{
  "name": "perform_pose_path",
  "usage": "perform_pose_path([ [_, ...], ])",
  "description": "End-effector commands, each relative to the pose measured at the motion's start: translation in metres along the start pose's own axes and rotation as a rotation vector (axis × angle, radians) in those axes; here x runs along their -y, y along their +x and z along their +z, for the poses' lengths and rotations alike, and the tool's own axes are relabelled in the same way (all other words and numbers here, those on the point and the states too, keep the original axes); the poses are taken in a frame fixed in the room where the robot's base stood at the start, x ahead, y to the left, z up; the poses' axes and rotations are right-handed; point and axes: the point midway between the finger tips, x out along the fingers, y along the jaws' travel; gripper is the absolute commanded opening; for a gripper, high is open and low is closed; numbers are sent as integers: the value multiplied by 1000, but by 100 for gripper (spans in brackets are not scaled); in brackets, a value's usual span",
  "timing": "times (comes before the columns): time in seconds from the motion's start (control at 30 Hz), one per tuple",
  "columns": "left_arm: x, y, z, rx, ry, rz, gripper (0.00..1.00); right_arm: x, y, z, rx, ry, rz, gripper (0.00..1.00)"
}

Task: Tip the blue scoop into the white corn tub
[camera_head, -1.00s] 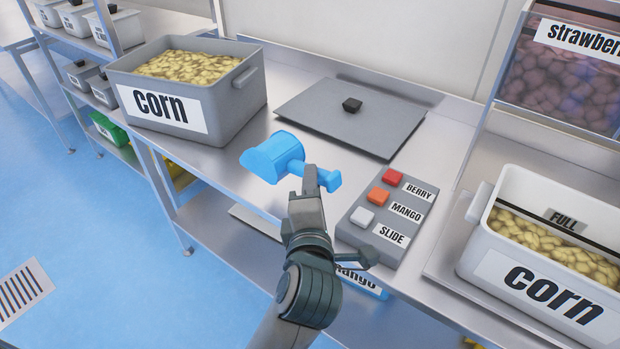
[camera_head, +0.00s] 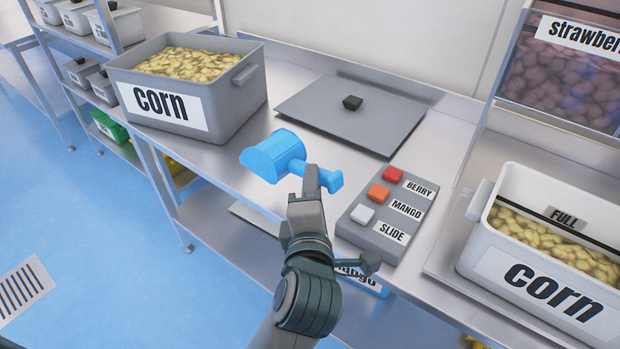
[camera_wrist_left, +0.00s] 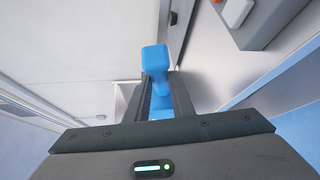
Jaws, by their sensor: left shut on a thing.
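The blue scoop (camera_head: 275,157) is in my left gripper (camera_head: 311,181), which is shut on its handle. The scoop is held above the front edge of the steel table, between the grey corn tub and the button box. The scoop's inside is hidden. In the left wrist view the blue handle (camera_wrist_left: 156,62) shows between the fingers. The white corn tub (camera_head: 545,290) stands at the right, holding yellow pieces below a line marked FULL. It is well to the right of the scoop. My right gripper is not in view.
A grey corn tub (camera_head: 228,113) full of yellow pieces stands at the left of the table. A grey lid (camera_head: 385,125) lies behind the scoop. A button box (camera_head: 365,238) marked BERRY, MANGO and SLIDE lies between scoop and white tub. A strawberry bin (camera_head: 565,85) stands at back right.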

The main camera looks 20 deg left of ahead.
Motion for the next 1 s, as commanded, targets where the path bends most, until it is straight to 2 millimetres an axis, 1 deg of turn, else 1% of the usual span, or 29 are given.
perform_pose_path([
  [0.27, 17, 17, -17, 67, 25, 18, 0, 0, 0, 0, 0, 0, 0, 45],
  [0.5, 38, 37, -43, 156, 39, 6, 0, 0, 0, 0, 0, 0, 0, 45],
  [0.7, 50, 49, -65, 209, 38, -22, 0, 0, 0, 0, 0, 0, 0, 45],
  [0.87, 54, 54, -75, 230, 36, -37, 0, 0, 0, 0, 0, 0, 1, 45],
  [1.0, 56, 55, -77, 237, 31, -43, 0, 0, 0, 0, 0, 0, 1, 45],
])
